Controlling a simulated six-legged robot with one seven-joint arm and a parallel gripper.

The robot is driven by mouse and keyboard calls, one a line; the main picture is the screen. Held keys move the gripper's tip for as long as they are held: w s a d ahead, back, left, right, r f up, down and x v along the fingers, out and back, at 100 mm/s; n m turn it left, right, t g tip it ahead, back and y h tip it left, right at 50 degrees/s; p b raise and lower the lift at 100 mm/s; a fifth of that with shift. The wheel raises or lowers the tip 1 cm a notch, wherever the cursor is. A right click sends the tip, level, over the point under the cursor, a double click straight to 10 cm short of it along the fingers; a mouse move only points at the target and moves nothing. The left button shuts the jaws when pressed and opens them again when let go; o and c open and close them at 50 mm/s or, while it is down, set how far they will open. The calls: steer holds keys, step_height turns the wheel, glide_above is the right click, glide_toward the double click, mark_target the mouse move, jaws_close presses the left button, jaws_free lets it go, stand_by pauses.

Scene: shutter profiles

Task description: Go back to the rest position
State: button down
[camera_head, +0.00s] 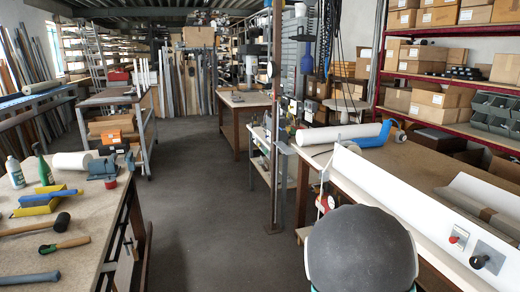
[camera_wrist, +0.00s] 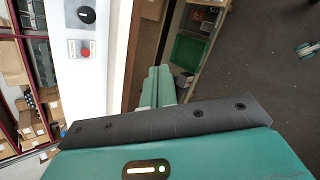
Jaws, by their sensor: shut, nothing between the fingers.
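My gripper (camera_wrist: 158,72) shows in the wrist view as two green fingers pressed together, shut with nothing between them. They point away from the camera, beside a white machine panel (camera_wrist: 92,90). How far they are from the panel I cannot tell. In the head view a dark rounded part of my arm fills the bottom middle, and the fingers are hidden there.
A red button (camera_head: 456,236) and a dark knob (camera_head: 487,257) sit on the white panel at right. A workbench with tools, including a mallet (camera_head: 40,226), stands at left. Red shelving (camera_head: 450,82) with boxes is at back right. The grey floor (camera_head: 210,190) between is clear.

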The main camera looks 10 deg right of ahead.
steer(key=s+a+r+m+t+y, duration=0.2)
steer(key=s+a+r+y, duration=0.1)
steer(key=a, duration=0.8)
steer(key=s+a+r+m+t+y, duration=0.2)
steer(key=s+a+r, duration=0.4)
steer(key=a, duration=0.5)
steer(key=s+a+r+m+t+y, duration=0.1)
steer(key=s+a+r+y, duration=0.3)
steer(key=a, duration=0.8)
steer(key=shift+s+r+m+t+y, duration=0.4)
steer(key=shift+s+r+t, duration=0.1)
steer(key=shift+r+t, duration=0.25)
steer(key=shift+d, duration=0.2)
